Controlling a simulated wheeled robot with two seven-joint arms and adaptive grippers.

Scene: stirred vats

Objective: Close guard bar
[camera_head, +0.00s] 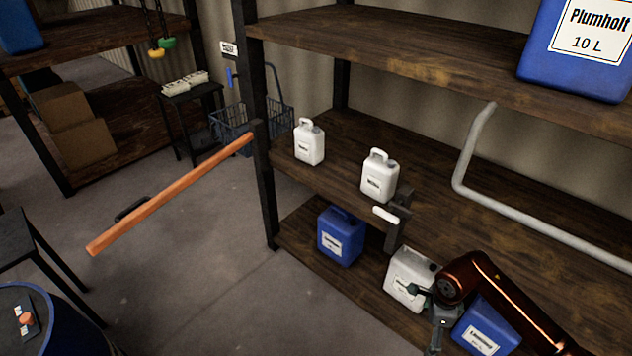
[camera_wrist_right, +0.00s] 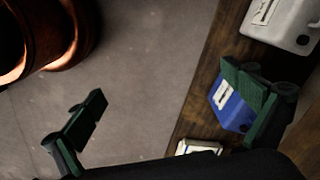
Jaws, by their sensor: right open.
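The guard bar (camera_head: 170,196) is a long orange bar, hinged at the dark shelf post (camera_head: 262,185). It stands swung out from the shelf over the floor, its free end to the lower left, with a black handle (camera_head: 131,208) on its far side. A dark bracket (camera_head: 397,222) with a white piece (camera_head: 385,215) is at the shelf's front edge, well apart from the bar. My right gripper (camera_head: 430,308) is low by the bottom shelf, far right of the bar. In the wrist view its fingers (camera_wrist_right: 165,88) are apart with nothing between them. My left gripper is out of view.
White jugs (camera_head: 309,143) (camera_head: 379,176) stand on the middle shelf. A blue jug (camera_head: 340,237), a white jug (camera_head: 408,268) and another blue jug (camera_head: 487,325) are on the bottom shelf close to my right gripper. A blue drum (camera_head: 60,325) is lower left. The floor between bar and shelf is clear.

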